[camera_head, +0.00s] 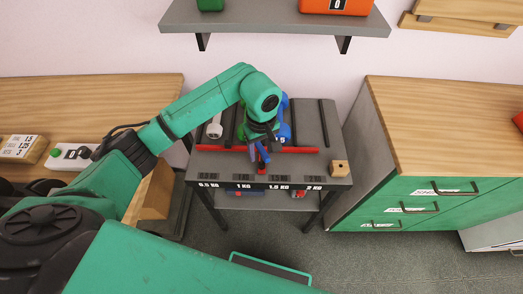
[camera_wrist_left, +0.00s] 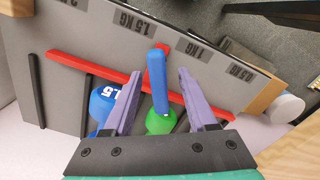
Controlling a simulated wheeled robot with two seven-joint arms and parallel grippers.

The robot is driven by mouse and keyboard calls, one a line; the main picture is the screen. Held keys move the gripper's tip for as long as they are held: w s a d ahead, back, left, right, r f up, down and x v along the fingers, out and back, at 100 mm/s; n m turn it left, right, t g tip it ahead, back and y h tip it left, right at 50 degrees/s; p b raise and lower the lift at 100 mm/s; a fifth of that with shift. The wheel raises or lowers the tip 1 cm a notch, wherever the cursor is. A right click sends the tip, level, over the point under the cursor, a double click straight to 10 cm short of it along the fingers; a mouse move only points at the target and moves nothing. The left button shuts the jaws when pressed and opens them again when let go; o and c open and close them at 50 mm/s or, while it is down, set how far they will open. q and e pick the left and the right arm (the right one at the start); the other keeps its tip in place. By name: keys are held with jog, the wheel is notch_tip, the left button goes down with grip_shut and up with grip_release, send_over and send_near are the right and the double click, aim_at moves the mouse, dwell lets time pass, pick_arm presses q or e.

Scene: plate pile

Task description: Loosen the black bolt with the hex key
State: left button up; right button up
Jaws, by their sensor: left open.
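I cannot make out a hex key or a black bolt in either view. My left gripper (camera_head: 260,156) is over a grey weight stand (camera_head: 312,169). In the left wrist view its two purple fingers (camera_wrist_left: 160,76) are open. An upright-looking blue bar (camera_wrist_left: 157,82) shows between the fingers, with a green rounded piece (camera_wrist_left: 160,122) below it in the picture; I cannot tell whether the fingers touch the bar. A blue weight marked 1.5 (camera_wrist_left: 103,102) is beside one finger, partly hidden by it. My right gripper is not in view.
A red strip (camera_head: 302,150) crosses the stand, with weight labels along its front edge. Wooden-topped counters flank the stand; a grey shelf (camera_head: 270,22) hangs above.

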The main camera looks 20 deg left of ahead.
pick_arm(q)
jog(key=shift+f, duration=1.15)
grip_shut()
jog(key=n, duration=0.3)
jog(key=shift+n, duration=0.3)
jog(key=n, duration=0.4)
jog(key=shift+n, duration=0.4)
jog(key=n, duration=0.4)
jog(key=shift+r+n+p, duration=0.1)
jog(key=shift+n+p, duration=0.2)
jog(key=n, duration=0.4)
grip_release()
jog(key=shift+d, duration=0.1)
